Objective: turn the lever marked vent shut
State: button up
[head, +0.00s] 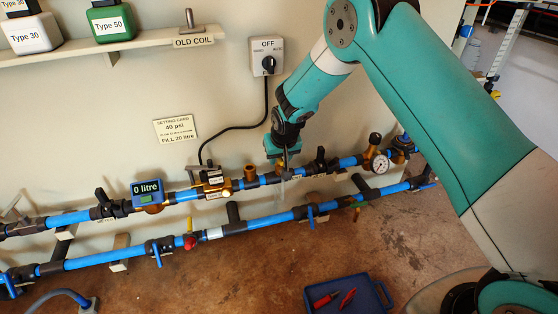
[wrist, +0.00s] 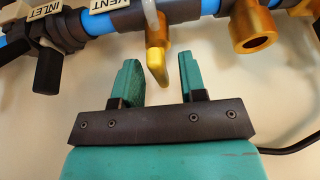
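The vent lever (wrist: 156,50) is a brass-yellow handle in the wrist view, beside the cream VENT label (wrist: 108,4) on the upper pipe. It sticks out across the pipe, with its end pointing toward my gripper. My gripper (wrist: 160,62) is open, its two teal fingers apart, with the lever's end showing between them. The lever is nearer the left finger; I cannot tell whether they touch. In the head view my gripper (head: 285,152) hangs down at the upper blue pipe (head: 270,178) and hides most of the vent lever.
A black inlet lever (wrist: 48,68) and a brass port (wrist: 252,28) flank the vent in the wrist view. In the head view, a gauge (head: 380,163), litre meter (head: 147,192), switch box (head: 267,58) with black cable and lower pipe (head: 270,219) are around it.

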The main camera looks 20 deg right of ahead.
grip_shut()
